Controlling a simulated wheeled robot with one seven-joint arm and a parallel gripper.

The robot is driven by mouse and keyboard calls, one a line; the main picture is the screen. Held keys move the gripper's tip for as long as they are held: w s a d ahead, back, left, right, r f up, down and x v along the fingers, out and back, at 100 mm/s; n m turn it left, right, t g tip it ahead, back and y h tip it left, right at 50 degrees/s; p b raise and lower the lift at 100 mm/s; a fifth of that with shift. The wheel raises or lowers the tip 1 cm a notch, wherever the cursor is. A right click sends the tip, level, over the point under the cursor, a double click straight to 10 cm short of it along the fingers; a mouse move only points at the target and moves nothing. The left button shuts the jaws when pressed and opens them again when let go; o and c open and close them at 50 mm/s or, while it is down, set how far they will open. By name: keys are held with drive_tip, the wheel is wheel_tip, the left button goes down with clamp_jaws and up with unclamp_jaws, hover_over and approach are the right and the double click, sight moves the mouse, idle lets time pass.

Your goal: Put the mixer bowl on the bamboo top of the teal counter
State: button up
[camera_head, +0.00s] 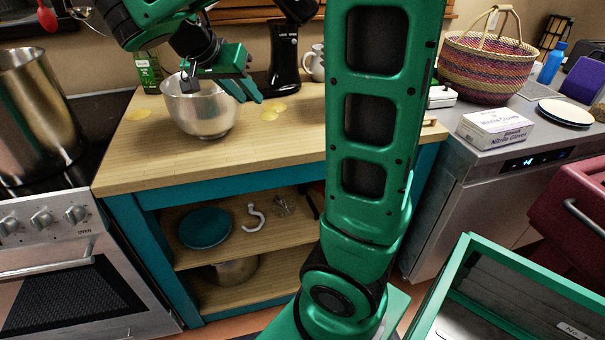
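A shiny steel mixer bowl (200,112) stands upright on the bamboo top (150,172) of the teal counter (130,225), towards its back left. My gripper (252,101) is at the bowl's right rim, with its green fingers pointing down and right. The fingers look apart, with nothing visible between them. I cannot tell whether a finger touches the rim. My gripper and wrist hide part of the bowl's far right edge.
A black appliance (284,55), a mug (314,63) and a green bottle (149,72) stand behind. Another metal bowl (236,271) is on the lower shelf. A large pot (35,115) is left. The counter's front is clear.

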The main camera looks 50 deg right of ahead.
drive_tip(key=s+d+f+n+g+y, duration=0.1)
drive_tip(key=s+f+n+y, duration=0.1)
drive_tip(key=s+f, duration=0.35)
drive_tip(key=s+d+f+n+y, duration=0.1)
drive_tip(key=s+f+n+y, duration=0.1)
drive_tip(key=s, duration=0.6)
drive_tip(key=s+a+f+n+y, duration=0.3)
drive_tip(key=s+a+f, duration=0.1)
drive_tip(key=s, duration=0.5)
drive_tip(key=shift+s+a+f+y, duration=0.2)
drive_tip(key=shift+a+f+y, duration=0.2)
drive_tip(key=shift+a, duration=0.15)
